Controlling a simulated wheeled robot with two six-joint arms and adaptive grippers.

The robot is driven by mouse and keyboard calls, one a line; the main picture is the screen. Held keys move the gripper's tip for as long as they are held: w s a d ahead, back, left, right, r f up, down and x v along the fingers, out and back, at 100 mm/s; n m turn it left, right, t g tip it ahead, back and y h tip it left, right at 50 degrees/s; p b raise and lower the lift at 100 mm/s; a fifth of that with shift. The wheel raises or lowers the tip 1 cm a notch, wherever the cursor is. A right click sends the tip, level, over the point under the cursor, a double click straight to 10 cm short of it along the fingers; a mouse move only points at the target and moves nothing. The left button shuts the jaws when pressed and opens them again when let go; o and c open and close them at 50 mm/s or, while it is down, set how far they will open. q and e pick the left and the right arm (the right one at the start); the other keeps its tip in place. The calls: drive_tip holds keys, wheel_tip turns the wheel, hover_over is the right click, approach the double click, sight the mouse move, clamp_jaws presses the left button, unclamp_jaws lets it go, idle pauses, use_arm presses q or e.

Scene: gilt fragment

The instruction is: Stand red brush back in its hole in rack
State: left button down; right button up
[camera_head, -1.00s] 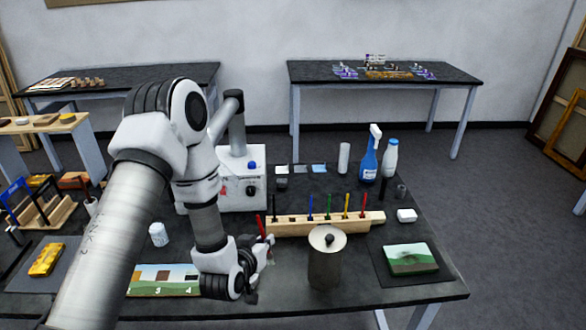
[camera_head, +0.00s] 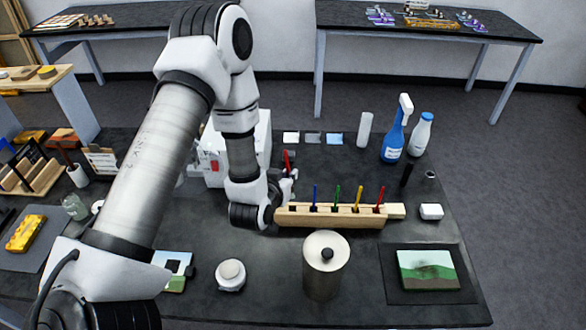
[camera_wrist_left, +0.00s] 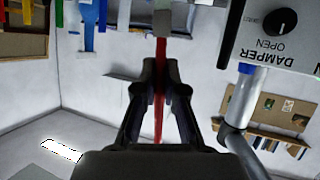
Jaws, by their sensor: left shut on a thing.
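My left gripper (camera_head: 284,184) is shut on a red brush (camera_head: 288,160), just behind the left end of the wooden rack (camera_head: 330,218). The wrist view shows the red handle (camera_wrist_left: 159,110) between the fingers (camera_wrist_left: 160,85). The brush looks near upright in the head view; its lower end is hidden there. Blue (camera_head: 315,194), green (camera_head: 336,196), yellow (camera_head: 357,198) and another red-handled brush (camera_head: 380,197) stand in the rack. A dark hole shows near the rack's left end, close to my wrist. My right gripper is not in view.
A grey canister (camera_head: 326,275) stands in front of the rack, with a white-lidded jar (camera_head: 231,274) to its left. A white box (camera_head: 215,150) stands behind my left gripper. A blue spray bottle (camera_head: 395,137) and a white bottle (camera_head: 420,135) stand behind the rack's right end.

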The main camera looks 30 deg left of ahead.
use_arm(q)
wheel_tip(320, 180, down, 7)
drive_tip(key=b, duration=0.5)
drive_tip(key=shift+w+f, duration=0.1)
drive_tip(key=shift+w+a+f, duration=0.15)
drive_tip(key=shift+w, duration=0.1)
drive_tip(key=c, duration=1.2)
unclamp_jaws()
drive_tip(key=shift+s, duration=0.1)
wheel_tip(320, 180, up, 10)
drive_tip(key=shift+r, duration=0.15)
